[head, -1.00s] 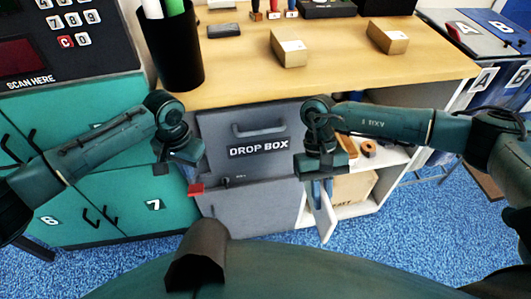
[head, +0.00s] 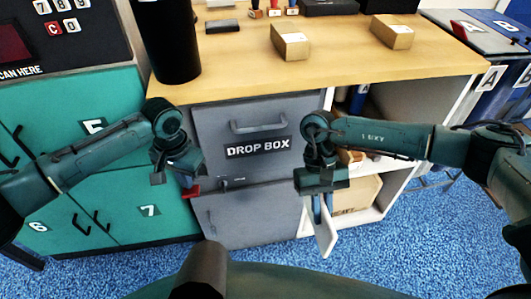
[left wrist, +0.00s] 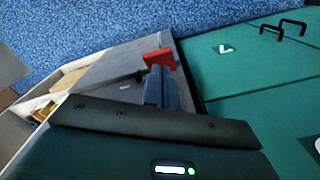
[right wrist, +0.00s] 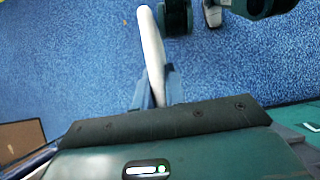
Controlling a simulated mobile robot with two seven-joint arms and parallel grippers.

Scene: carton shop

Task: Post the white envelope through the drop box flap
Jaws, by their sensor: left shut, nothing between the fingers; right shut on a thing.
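The white envelope (head: 327,240) hangs from my right gripper (head: 322,207), which is shut on it, in front of the drop box's lower right side. It also shows in the right wrist view (right wrist: 150,45), held edge-on over the blue floor. The grey drop box (head: 250,215) stands under the counter. Its flap (head: 212,135) carries a handle and a DROP BOX label and looks closed. My left gripper (head: 187,182) is shut and empty at the box's left edge. A red tab (head: 192,191) is by its fingertips; it also shows in the left wrist view (left wrist: 160,58). Contact is unclear.
Teal lockers (head: 110,190) stand left of the box. An open white shelf (head: 385,185) with a carton (head: 350,193) is on the right. Blue carpet lies free in front.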

